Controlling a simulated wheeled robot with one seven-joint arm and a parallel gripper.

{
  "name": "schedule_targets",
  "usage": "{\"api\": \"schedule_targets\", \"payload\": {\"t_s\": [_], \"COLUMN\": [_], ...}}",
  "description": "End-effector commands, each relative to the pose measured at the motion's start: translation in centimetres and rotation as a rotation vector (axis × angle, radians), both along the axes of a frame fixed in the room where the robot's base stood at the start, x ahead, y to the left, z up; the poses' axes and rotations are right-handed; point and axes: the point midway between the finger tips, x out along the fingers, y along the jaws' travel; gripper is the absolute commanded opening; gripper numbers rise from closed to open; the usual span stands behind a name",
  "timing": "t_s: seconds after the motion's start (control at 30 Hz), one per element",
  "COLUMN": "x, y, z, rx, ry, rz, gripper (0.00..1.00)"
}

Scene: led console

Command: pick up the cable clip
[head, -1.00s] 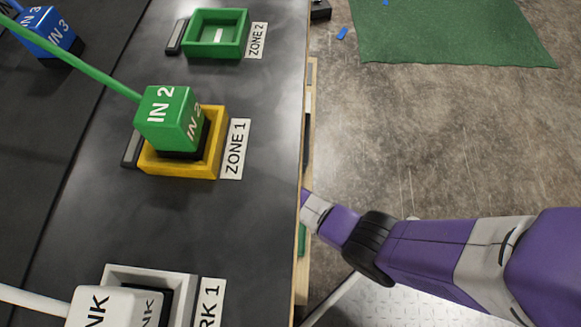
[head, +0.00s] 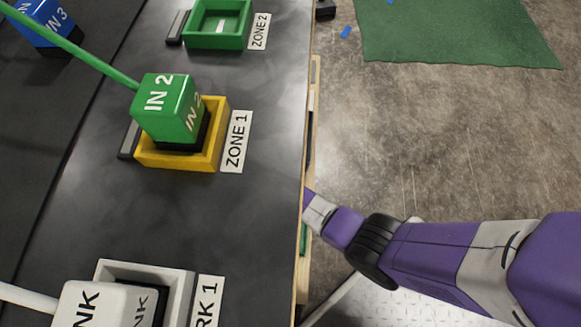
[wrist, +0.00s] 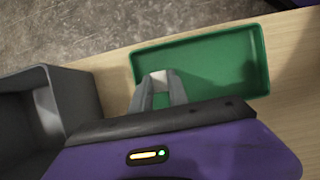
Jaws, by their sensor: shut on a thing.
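My gripper (wrist: 158,90) shows in the wrist view, its two grey fingers closed together over the near left part of a green tray (wrist: 262,60). A small pale piece (wrist: 159,77), which I take for the cable clip, sits between the fingertips; most of it is hidden by the fingers. I cannot tell whether it touches the tray floor. In the head view my purple arm reaches down past the table's right edge, and the gripper is out of sight there.
A dark grey bin (wrist: 75,88) stands left of the tray on a wooden surface (wrist: 110,65). The head view shows a black table (head: 225,215) with a green IN 2 block (head: 165,105) in a yellow frame (head: 218,130), and an empty green frame (head: 190,40).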

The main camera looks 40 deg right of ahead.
Motion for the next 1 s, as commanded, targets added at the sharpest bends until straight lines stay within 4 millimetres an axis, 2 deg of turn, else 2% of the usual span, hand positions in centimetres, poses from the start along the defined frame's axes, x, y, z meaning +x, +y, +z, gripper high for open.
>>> {"api": "schedule_targets", "payload": {"t_s": [0.27, 0.6, 0.7, 0.83, 1.0], "x": [0.1, 0.1, 0.1, 0.1, 0.1], "y": [0.0, 0.0, 0.0, 0.0, 0.0], "z": [4.2, 13.3, 15.5, 17.7, 19.2], "rx": [0.0, 0.0, 0.0, 0.001, 0.0], "ry": [-0.003, -0.003, -0.003, -0.002, -0.001], "rz": [-0.001, 0.0, 0.0, 0.0, 0.0], "gripper": [0.0, 0.0, 0.0, 0.0, 0.0]}}
